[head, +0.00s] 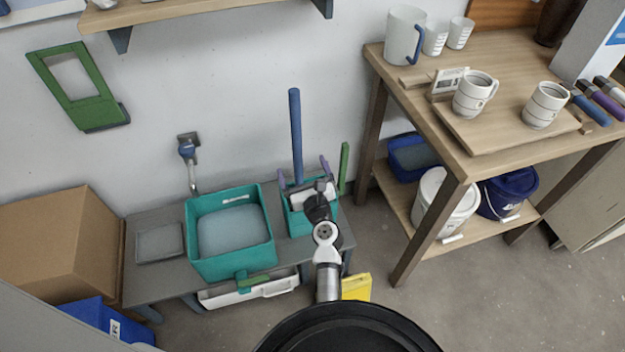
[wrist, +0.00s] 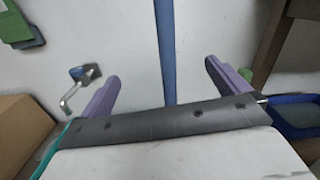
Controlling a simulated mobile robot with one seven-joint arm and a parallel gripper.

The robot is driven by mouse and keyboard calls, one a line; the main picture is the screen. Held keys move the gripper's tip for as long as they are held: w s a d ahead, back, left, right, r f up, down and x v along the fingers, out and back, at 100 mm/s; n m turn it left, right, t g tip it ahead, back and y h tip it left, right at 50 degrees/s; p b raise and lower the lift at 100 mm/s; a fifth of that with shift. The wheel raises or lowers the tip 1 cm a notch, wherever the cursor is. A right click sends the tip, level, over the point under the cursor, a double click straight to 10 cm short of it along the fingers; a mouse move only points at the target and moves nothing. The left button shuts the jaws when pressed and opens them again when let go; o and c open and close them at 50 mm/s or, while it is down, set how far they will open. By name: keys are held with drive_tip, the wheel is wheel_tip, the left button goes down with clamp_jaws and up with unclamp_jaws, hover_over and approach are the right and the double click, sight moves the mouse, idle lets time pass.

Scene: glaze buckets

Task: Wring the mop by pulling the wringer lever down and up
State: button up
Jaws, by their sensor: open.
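A blue mop handle (head: 295,135) stands upright out of a small teal bucket (head: 300,222) at the right end of a low grey bench. The mop head is hidden. A green upright bar (head: 344,168), which looks like the wringer lever, rises at the bucket's right side. My gripper (head: 303,172) is over this bucket, open and empty, with its purple fingers to the left of the green bar. In the wrist view, my gripper (wrist: 162,72) has the mop handle (wrist: 166,40) showing between its fingers; I cannot tell the depth gap.
A larger teal basin (head: 230,234) and a grey tray (head: 160,242) share the bench (head: 155,280). A wooden table (head: 440,90) with mugs stands at right, buckets on its lower shelf. A cardboard box (head: 62,240) is at left. A yellow object (head: 356,287) is on the floor.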

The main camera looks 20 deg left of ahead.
sight(301, 146)
drive_tip(key=shift+m+h, duration=0.3)
drive_tip(key=shift+m, duration=0.5)
drive_tip(key=x, duration=0.3)
drive_tip(key=f+x, duration=0.1)
drive_tip(key=x, duration=0.3)
drive_tip(key=d+f+b+x, duration=0.1)
drive_tip(key=x, duration=0.2)
drive_tip(key=shift+w+a+f, duration=0.15)
drive_tip(key=shift+w+a, duration=0.1)
drive_tip(key=shift+w, duration=0.35)
drive_tip(key=c, duration=2)
drive_tip(key=shift+r, duration=0.25)
drive_tip(key=shift+w+d, duration=0.35)
drive_tip(key=shift+d, duration=0.1)
drive_tip(key=shift+w+d, duration=0.15)
